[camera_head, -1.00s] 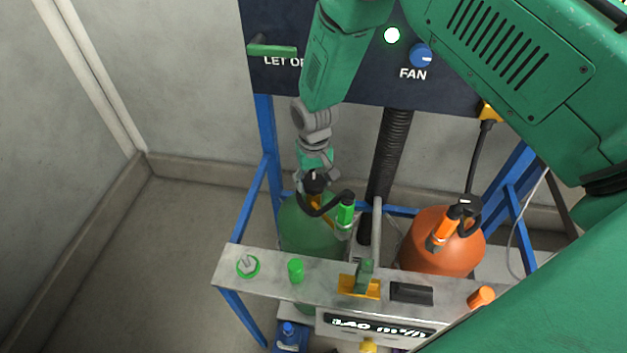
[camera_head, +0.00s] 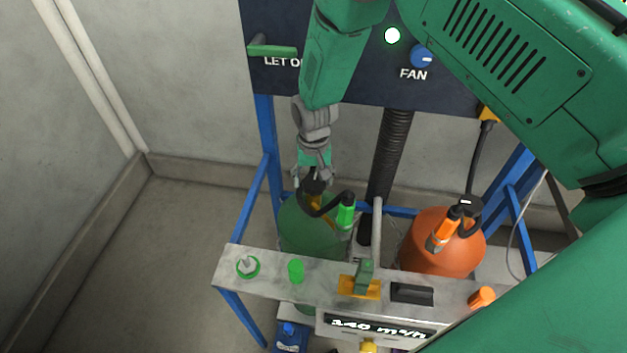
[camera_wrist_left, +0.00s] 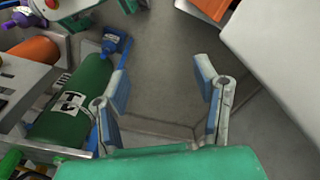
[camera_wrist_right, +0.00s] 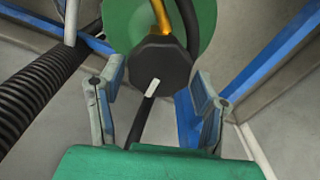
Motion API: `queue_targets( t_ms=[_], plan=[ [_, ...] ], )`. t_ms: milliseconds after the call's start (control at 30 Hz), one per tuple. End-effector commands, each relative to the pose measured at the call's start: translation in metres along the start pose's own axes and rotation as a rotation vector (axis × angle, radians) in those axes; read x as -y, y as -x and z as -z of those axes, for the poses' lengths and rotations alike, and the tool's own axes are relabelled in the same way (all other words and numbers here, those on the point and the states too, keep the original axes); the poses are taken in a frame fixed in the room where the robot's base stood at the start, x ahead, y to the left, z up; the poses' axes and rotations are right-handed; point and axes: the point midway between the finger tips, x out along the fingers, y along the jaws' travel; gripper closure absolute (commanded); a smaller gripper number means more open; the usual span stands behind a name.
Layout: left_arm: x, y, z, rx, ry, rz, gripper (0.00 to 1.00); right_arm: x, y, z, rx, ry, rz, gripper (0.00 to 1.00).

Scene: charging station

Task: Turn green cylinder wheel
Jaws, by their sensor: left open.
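The green cylinder (camera_head: 305,235) stands in the blue frame, below the control panel. Its dark wheel (camera_wrist_right: 160,68) with a white mark is on top, partly hidden by my right gripper (camera_head: 314,180) in the head view. In the right wrist view my right gripper (camera_wrist_right: 157,75) is open, with one finger on each side of the wheel and small visible gaps. I cannot tell how far the fingers reach down around it. My left gripper (camera_wrist_left: 160,75) is open and empty in the left wrist view, which also shows the green cylinder (camera_wrist_left: 78,105) at left.
An orange cylinder (camera_head: 445,245) stands to the right of the green one. A grey shelf (camera_head: 325,288) with knobs and a display crosses in front. A black ribbed hose (camera_head: 392,150) runs down between the cylinders. The floor at left is clear.

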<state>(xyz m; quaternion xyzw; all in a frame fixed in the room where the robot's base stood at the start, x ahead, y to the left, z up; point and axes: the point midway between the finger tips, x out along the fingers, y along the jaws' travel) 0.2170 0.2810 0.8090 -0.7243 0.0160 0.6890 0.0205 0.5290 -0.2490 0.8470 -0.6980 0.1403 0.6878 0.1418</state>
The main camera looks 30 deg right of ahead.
Motion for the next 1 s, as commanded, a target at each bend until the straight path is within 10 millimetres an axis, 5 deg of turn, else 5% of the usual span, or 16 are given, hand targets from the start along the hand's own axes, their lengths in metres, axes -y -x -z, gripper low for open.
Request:
queue_targets(
  t_ms=[467,1000],
  plan=[
    [0.000,0.001,-0.003,-0.003,0.000,0.000,0.44,-0.001,0.011,-0.003,0.008,0.002,-0.003,0.29],
    [0.000,0.001,-0.002,-0.003,0.000,0.000,0.44,0.001,0.108,0.000,0.007,0.001,-0.003,0.29]
  ],
)
